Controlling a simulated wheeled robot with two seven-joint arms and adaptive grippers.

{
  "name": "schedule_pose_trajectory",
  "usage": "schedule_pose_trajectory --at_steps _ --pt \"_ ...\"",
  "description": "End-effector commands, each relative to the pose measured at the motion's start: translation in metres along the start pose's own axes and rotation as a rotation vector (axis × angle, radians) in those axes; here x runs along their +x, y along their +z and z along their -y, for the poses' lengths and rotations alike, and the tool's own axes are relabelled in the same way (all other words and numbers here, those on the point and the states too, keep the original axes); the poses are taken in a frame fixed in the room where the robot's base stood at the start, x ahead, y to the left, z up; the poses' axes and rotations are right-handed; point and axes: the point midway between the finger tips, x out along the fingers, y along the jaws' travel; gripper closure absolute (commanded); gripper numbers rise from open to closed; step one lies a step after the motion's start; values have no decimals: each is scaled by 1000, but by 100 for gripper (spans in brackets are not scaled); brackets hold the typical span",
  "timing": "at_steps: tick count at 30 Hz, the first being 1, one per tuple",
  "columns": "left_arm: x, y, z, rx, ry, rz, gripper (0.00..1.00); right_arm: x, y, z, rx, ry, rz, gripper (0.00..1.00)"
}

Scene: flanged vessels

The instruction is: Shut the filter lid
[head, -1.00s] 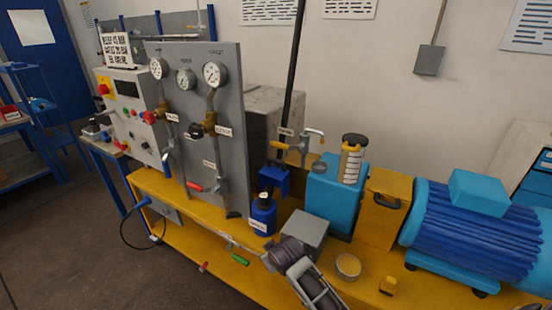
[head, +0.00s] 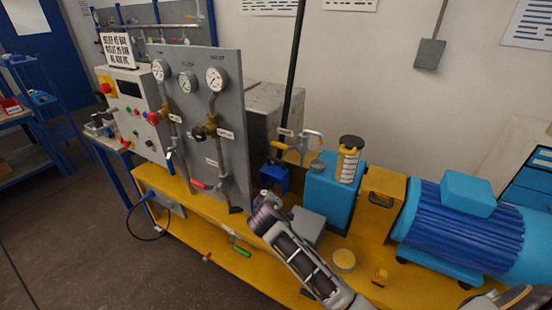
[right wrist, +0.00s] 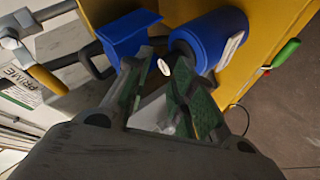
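A blue cylindrical vessel with a white label (right wrist: 212,38) shows at the top of the right wrist view. I take it for the filter; its lid cannot be told apart clearly. A blue block (right wrist: 128,33) stands beside it and also shows in the head view (head: 274,179). My right gripper (right wrist: 161,76) is open, its green-padded fingers pointing at the space between the block and the vessel. A small white oval piece shows between the fingertips; contact cannot be told. In the head view my right gripper (head: 264,203) hides the vessel. My left gripper is not in view.
The gauge panel (head: 200,115) stands left of my right gripper. The teal tank (head: 331,194), yellow box (head: 382,200) and blue motor (head: 465,228) stand to the right. A green-handled valve (head: 242,252) sits on the yellow bench front. A yellow-handled valve (right wrist: 45,80) is near the gripper.

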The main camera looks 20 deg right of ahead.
Motion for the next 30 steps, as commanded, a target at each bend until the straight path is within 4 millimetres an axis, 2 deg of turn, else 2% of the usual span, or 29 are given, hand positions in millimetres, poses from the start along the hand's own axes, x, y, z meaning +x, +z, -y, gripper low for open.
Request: schedule_pose_trajectory --at_steps 1,9,17,22,30 --pt "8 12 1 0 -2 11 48 1 -3 -5 -22 26 -3 75" --pt "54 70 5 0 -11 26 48 5 -15 -30 -163 180 -25 75" --pt "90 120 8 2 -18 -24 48 6 -26 -49 -343 341 -47 75" --pt "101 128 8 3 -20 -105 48 4 -34 -58 -456 428 -63 75" --pt "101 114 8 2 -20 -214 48 0 -43 -64 -553 484 -77 75"
